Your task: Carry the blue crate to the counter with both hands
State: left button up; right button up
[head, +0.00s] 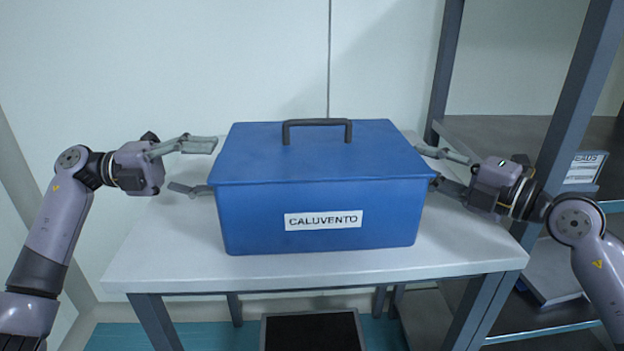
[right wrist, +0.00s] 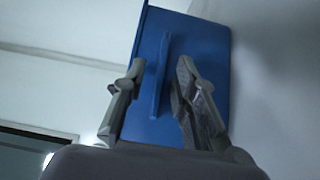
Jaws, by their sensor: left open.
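The blue crate (head: 255,220) with a closed lid, a dark top handle (head: 318,123) and a "CALUVENTO" label stands level on a white table (head: 170,260). My left gripper (head: 214,168) is open at the crate's left side, one finger at lid height and one lower; any handle on that side is hidden. My right gripper (head: 427,167) is at the crate's right side, its fingertips partly behind the crate. In the right wrist view its fingers (right wrist: 161,64) are apart, on either side of a blue bar (right wrist: 158,95) on the crate's side. I see no clear contact.
A dark-framed shelf unit (head: 573,110) stands at the right, close to my right arm, with a labelled box (head: 585,170) on it. A pale wall (head: 150,60) is behind the table. Bare tabletop shows on both sides of the crate.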

pick_arm(q)
jog(key=a, duration=1.2)
jog(key=shift+w, duration=0.25)
pick_arm(e)
jog(key=shift+o, duration=0.5)
jog(key=o, duration=0.7)
notch_tip(320, 180, up, 10)
jog(key=shift+r, duration=0.1)
jog(key=shift+d, duration=0.1)
